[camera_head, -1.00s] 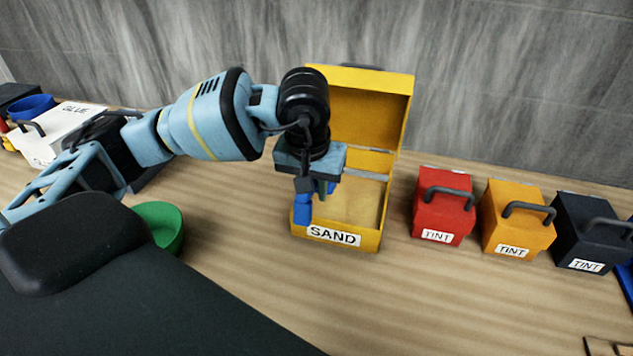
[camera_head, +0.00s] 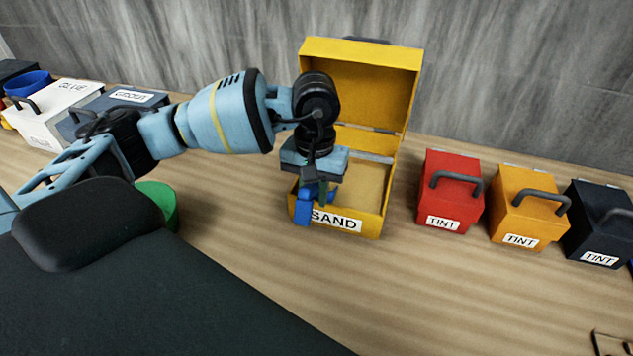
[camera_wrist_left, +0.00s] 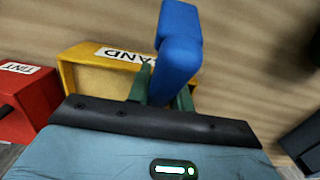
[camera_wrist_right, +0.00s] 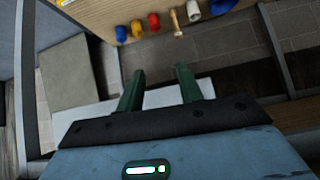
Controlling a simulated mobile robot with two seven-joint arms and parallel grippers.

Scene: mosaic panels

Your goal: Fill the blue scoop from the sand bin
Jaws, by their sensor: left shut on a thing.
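The yellow sand bin (camera_head: 372,222) stands on the table with its lid open and pale sand inside. Its SAND label also shows in the left wrist view (camera_wrist_left: 120,55). My left gripper (camera_head: 318,195) is over the bin's front left part, shut on the blue scoop (camera_head: 302,210). The scoop also shows in the left wrist view (camera_wrist_left: 178,50), between the green fingers. Its far end sticks out past the bin's front left edge. Whether the scoop holds sand is hidden. My right gripper (camera_wrist_right: 160,85) is open and empty, away from the bin.
A red tint box (camera_head: 450,195), an orange one (camera_head: 520,215) and a dark one (camera_head: 590,230) stand right of the bin. A green round container (camera_head: 160,203) is at left, partly hidden by my arm. White glue (camera_head: 50,115) and grey-blue grout (camera_head: 125,97) boxes stand further left.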

